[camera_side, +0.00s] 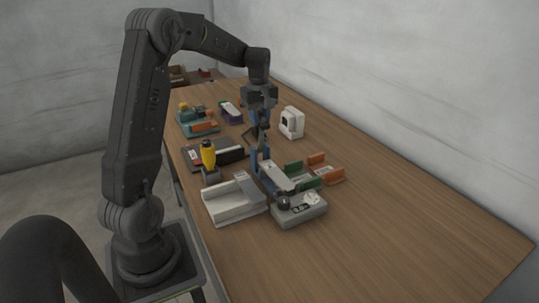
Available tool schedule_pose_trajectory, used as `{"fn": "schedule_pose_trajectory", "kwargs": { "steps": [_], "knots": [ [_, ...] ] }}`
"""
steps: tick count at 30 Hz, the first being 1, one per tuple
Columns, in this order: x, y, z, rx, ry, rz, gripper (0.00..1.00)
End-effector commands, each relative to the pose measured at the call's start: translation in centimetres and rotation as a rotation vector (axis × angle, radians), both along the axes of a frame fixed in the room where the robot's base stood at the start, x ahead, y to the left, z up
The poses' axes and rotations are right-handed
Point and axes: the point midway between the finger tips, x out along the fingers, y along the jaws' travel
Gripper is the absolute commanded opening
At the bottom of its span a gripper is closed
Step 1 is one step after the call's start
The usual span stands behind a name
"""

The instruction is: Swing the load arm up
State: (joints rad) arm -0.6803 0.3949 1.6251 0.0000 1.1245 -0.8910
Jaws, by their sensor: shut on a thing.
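My gripper (263,132) points down over the middle of the table, at the back end of a small device. It is shut on a thin dark part that I take to be the load arm; the fingers hide most of it. The device has a blue upright (256,160), a light grey sloping plate (277,176) and a grey base (299,212) with a dark round knob (283,203) and a pale dial at its front. The exact angle of the load arm is too small to tell.
A white tray (233,211) stands left of the device, with a yellow-and-black tool (208,155) behind it. Green (294,168) and orange (318,159) brackets lie close on the right. A white boxy unit (292,122) stands behind. The table's right front is clear.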

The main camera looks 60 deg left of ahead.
Motion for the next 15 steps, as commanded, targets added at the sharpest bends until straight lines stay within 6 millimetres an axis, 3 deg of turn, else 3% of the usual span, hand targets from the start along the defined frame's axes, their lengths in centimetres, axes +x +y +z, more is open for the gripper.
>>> {"fn": "schedule_pose_trajectory", "kwargs": {
  "steps": [15],
  "knots": [
    [-0.1,2.5,0.1,0.008,-0.002,0.003,0.0]
  ]
}}
